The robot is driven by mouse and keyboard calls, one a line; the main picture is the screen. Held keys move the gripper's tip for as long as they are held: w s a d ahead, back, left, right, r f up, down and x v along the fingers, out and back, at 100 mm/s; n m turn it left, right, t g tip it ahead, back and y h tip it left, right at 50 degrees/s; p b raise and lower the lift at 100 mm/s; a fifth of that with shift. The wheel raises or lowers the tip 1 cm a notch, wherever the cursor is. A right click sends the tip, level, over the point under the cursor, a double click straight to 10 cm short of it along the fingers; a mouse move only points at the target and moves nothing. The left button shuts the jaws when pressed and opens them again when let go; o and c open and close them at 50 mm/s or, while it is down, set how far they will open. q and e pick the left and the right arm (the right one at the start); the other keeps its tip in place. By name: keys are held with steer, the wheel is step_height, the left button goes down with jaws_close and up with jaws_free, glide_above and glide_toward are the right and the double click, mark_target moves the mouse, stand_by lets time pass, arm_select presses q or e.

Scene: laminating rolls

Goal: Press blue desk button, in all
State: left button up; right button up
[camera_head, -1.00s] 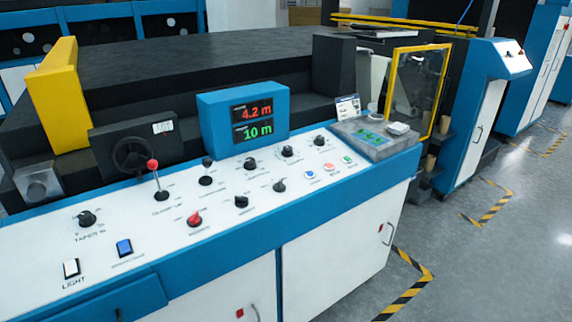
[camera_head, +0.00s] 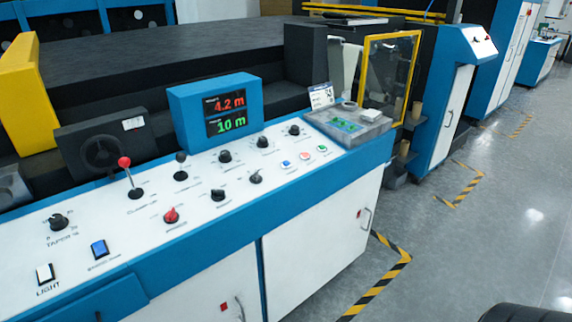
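The white sloped control desk (camera_head: 200,250) with blue edges runs from lower left to the middle of the head view. A small round blue button (camera_head: 286,164) sits at its right end, in a row with a red button (camera_head: 305,156) and a green button (camera_head: 322,148). Whether any button is pressed in cannot be told. Neither of my grippers is in view.
A red-knobbed lever (camera_head: 125,163), several black knobs and a red knob (camera_head: 171,215) stand on the desk. A display (camera_head: 215,110) reads 4.2 m and 10 m. A grey tray (camera_head: 350,125) is at the desk's right end.

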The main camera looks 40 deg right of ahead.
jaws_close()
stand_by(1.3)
